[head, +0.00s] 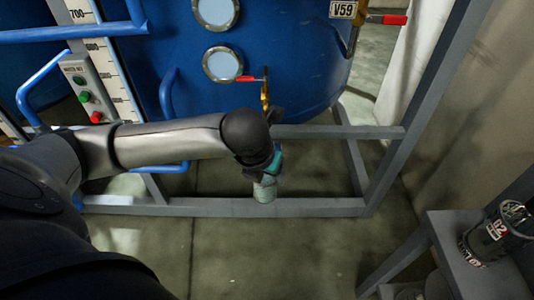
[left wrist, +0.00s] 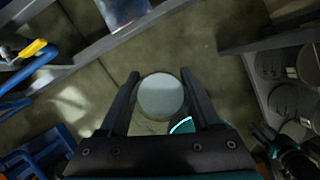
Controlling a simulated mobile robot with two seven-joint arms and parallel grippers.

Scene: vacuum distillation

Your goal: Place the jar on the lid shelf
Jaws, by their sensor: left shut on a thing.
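The jar (head: 264,191) is a small pale, greenish-grey cylinder. My left gripper (head: 266,175) is shut on it and holds it in front of the blue tank's grey frame. In the left wrist view the jar's round pale top (left wrist: 160,95) shows between the two dark fingers of the left gripper (left wrist: 163,100). The arm hides part of the gripper in the head view. A grey stand (head: 447,242) is at the lower right, apart from the jar; I cannot tell whether it is the lid shelf.
The large blue tank (head: 290,60) has round windows and a red-handled valve (head: 248,79). Its grey frame (head: 320,207) runs behind the jar. A dark cylinder labelled G2 (head: 493,238) stands on the grey stand. Bare floor (head: 270,260) lies between frame and stand.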

